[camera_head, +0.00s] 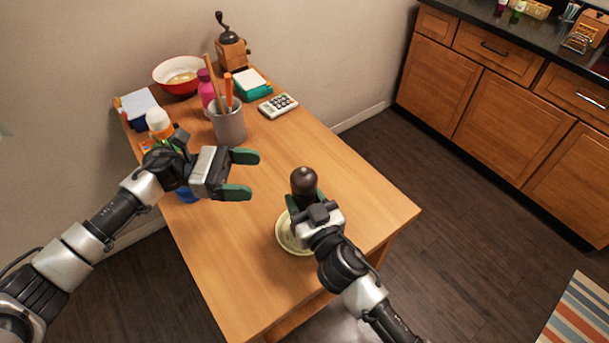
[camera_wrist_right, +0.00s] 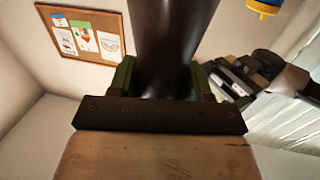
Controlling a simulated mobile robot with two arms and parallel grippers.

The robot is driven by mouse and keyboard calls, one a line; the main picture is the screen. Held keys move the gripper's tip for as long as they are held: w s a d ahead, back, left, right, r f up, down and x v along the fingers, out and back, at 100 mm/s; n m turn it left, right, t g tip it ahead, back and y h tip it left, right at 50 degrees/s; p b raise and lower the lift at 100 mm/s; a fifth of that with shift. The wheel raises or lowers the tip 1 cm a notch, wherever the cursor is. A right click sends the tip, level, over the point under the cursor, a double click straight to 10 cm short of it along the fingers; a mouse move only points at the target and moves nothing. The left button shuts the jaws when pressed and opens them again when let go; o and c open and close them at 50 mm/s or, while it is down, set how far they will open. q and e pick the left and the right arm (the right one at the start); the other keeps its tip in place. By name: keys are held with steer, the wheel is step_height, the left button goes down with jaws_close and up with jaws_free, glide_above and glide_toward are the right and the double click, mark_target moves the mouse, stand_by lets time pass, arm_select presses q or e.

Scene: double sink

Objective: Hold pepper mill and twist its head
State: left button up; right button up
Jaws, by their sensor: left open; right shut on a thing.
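The dark pepper mill (camera_head: 304,181) stands upright over a pale plate (camera_head: 285,239) on the wooden table. Its rounded head shows above my right gripper (camera_head: 306,203), which is shut on its body. In the right wrist view the dark mill body (camera_wrist_right: 170,50) runs between the fingers of my right gripper (camera_wrist_right: 168,85). The mill's base is hidden in the head view, so I cannot tell whether it touches the plate. My left gripper (camera_head: 243,174) is open and empty, to the left of the mill, with its green fingers pointing right toward it.
On the table (camera_head: 340,200) stand a grey utensil cup (camera_head: 229,124), a pink bottle (camera_head: 206,92), a calculator (camera_head: 278,106), a red-rimmed bowl (camera_head: 178,76) and a coffee grinder (camera_head: 231,50). An orange-and-white bottle (camera_head: 158,122) is behind my left wrist. The table's right part is clear.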

mark_target(305, 179)
arm_select(q)
steer(key=d, duration=0.7)
steer(key=s+d, duration=0.1)
steer(key=d, duration=0.3)
steer(key=shift+d, duration=0.25)
steer(key=c, duration=0.9)
steer(key=shift+c, duration=0.2)
steer(key=shift+g, duration=0.3)
steer(key=m+g+y, duration=0.1)
steer(key=m+g, duration=0.1)
steer(key=g, duration=0.1)
steer(key=m+g+y, duration=0.2)
steer(key=m+g, duration=0.1)
steer(key=g, duration=0.1)
steer(key=shift+w+m+g, duration=0.1)
steer(key=shift+m+g, duration=0.2)
steer(key=m+g+y, duration=0.4)
steer(key=g+y, duration=0.1)
steer(key=shift+s+f+m, duration=0.1)
steer(key=shift+s+m, duration=0.1)
steer(key=shift+m, duration=0.2)
steer(key=shift+g+y, duration=0.3)
steer(key=shift+y, duration=0.1)
